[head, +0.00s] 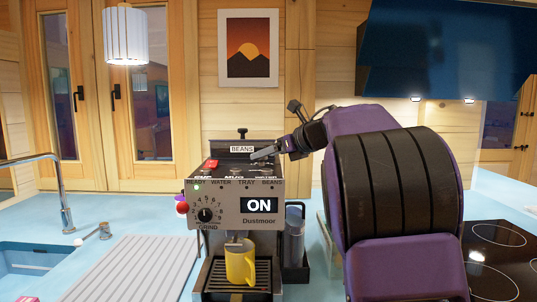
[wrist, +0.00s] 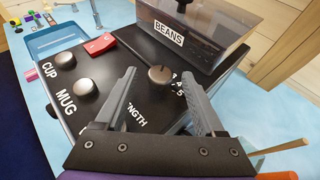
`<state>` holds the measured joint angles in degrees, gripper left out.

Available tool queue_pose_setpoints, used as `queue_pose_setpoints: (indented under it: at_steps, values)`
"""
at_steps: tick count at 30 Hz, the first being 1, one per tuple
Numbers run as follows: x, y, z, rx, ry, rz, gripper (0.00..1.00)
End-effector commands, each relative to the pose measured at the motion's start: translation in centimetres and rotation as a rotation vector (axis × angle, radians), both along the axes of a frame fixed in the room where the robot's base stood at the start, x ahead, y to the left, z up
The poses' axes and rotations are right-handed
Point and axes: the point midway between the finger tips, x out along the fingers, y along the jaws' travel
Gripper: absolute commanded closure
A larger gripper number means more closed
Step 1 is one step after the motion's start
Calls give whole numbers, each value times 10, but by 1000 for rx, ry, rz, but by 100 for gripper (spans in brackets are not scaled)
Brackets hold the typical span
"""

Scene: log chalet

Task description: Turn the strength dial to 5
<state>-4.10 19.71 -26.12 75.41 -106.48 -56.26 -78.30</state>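The strength dial (wrist: 161,77) is a dark round knob with a metallic top on the coffee machine's sloping black upper panel. Numbers 3, 4 and 5 show to its right, and part of the word STRENGTH shows below it. I cannot tell which number its pointer faces. My gripper (wrist: 161,70) is open, its two grey fingers on either side of the dial in the wrist view, with no clear contact. In the head view my gripper (head: 264,153) is over the right of the machine's top, and the dial is not clearly visible. The coffee machine (head: 232,222) reads ON.
A red switch (wrist: 100,43) and the CUP (wrist: 79,56) and MUG (wrist: 82,90) knobs lie left of the dial. The BEANS hopper (wrist: 205,25) stands close behind it. A GRIND dial (head: 205,215) is on the front. A yellow mug (head: 240,264) stands under the spout.

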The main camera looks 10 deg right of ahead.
Motion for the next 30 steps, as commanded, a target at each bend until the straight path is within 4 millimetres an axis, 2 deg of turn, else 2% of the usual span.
queue_pose_setpoints:
  at_steps: [1,9,12,22,30]
  values:
    - [0,0,0,0,0,0,36]
    - [0,0,0,0,0,0,85]
    - [0,0,0,0,0,0,100]
    - [-1,1,2,2,0,-25,100]
    - [-4,6,5,2,1,-167,100]
